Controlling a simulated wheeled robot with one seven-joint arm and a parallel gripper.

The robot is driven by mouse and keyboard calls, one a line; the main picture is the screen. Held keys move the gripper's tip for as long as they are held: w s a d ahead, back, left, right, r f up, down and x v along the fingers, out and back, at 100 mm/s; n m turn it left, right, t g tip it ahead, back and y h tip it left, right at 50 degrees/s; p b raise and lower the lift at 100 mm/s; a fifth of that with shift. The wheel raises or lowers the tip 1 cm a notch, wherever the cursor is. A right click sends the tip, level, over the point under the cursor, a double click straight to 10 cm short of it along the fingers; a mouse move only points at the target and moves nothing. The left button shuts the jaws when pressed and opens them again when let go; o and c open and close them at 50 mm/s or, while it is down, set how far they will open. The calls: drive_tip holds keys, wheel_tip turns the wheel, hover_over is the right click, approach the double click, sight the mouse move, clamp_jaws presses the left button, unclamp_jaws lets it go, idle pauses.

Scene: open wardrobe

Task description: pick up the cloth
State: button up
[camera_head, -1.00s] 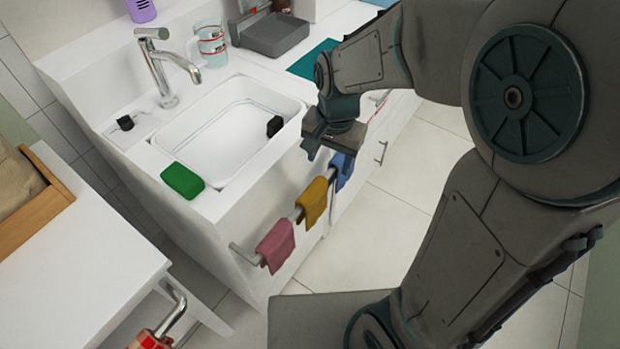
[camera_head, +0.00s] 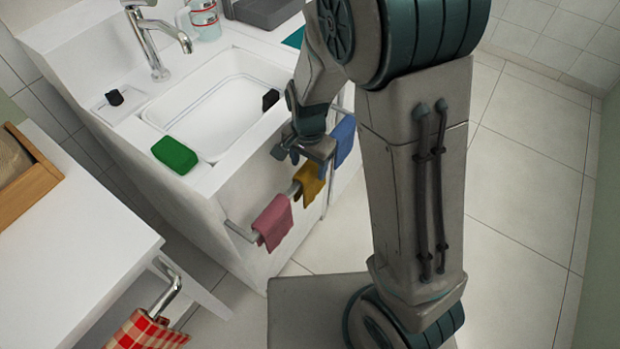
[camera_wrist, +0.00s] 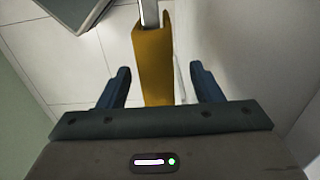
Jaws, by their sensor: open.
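Three cloths hang over a metal rail on the front of the white sink cabinet. The pink cloth (camera_head: 273,222) is at the near end, the yellow cloth (camera_head: 309,185) in the middle and the blue cloth (camera_head: 343,140) at the far end. My gripper (camera_head: 301,158) is open, right above the yellow cloth. In the wrist view the yellow cloth (camera_wrist: 153,65) hangs over the rail (camera_wrist: 149,14) and lies between the two fingers of my gripper (camera_wrist: 158,85), with gaps on both sides. I cannot tell whether it touches the palm.
The sink basin (camera_head: 215,118) is above the rail, with a green sponge (camera_head: 175,154) on its near corner and a faucet (camera_head: 156,40) behind. A white table (camera_head: 65,240) stands at left, with a red checked cloth (camera_head: 148,332) below it. Floor at right is clear.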

wheel_tip(320, 180, down, 5)
drive_tip(key=shift+s+d+r+b, duration=0.1)
drive_tip(key=shift+d+b, duration=0.05)
drive_tip(key=shift+b, duration=0.25)
drive_tip(key=c, duration=1.1)
